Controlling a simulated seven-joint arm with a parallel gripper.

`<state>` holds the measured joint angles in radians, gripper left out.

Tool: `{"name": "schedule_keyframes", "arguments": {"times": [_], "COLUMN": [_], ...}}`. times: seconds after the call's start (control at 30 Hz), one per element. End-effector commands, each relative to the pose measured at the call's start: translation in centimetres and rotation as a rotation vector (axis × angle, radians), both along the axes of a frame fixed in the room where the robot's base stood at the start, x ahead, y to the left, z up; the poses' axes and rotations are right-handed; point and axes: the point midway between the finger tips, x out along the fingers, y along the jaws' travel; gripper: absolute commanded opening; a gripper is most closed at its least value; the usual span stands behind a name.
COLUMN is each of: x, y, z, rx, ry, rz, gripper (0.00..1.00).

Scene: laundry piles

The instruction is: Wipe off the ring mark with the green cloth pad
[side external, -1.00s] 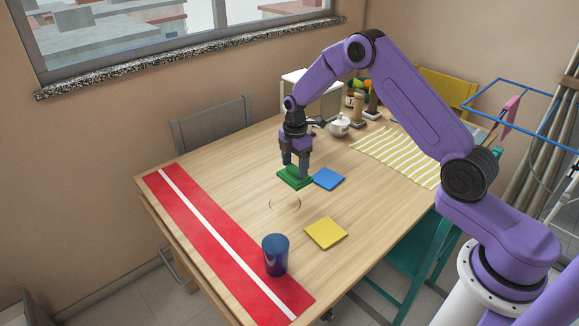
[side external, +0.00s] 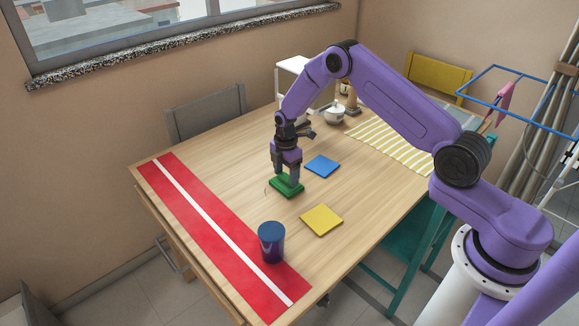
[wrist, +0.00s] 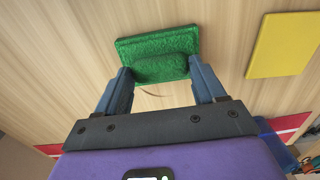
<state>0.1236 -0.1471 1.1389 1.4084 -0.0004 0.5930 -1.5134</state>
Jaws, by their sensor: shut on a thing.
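My gripper (side external: 286,180) is shut on the green cloth pad (side external: 287,187), gripping a raised ridge on its top. The pad appears to lie flat on the table, over much of the ring mark. A thin arc of the ring mark (side external: 266,189) shows at the pad's left edge. In the wrist view the green pad (wrist: 157,48) sits between the fingertips, and a faint brown arc of the mark (wrist: 150,93) shows beside it. The rest of the mark is hidden under the pad.
A blue pad (side external: 322,166) and a yellow pad (side external: 321,220) lie to the right on the table.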

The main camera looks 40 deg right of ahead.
Motion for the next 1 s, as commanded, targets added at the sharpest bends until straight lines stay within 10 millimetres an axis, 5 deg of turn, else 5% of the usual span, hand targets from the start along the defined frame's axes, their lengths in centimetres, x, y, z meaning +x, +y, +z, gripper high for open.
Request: {"name": "schedule_keyframes", "arguments": {"times": [0.73, 1.0], "x": [-0.1, -0.1], "y": [6.9, 4.4], "z": [-0.1, 0.0], "rx": [0.0, 0.0], "ry": [0.002, 0.003], "rz": [0.001, -0.004], "gripper": [0.41, 0.41]}}
